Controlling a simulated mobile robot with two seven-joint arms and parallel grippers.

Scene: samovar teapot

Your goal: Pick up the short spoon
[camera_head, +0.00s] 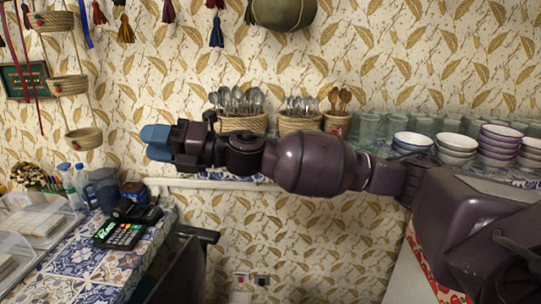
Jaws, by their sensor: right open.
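Several metal spoons (236,98) stand bowl-up in a wicker basket (240,124) on the wall shelf. A second wicker basket (298,126) to its right holds metal spoons (299,104) that stick up less; they look like the shorter ones. My right arm crosses in front of the shelf from the right, hiding the lower part of the left basket. My right gripper (156,143), with blue fingertips, points left, beyond the left basket. It is open and appears empty, apart from all spoons. My left gripper is out of view.
A tiled counter (85,262) at lower left holds a card terminal (119,234). Hanging baskets (68,90) are at upper left.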

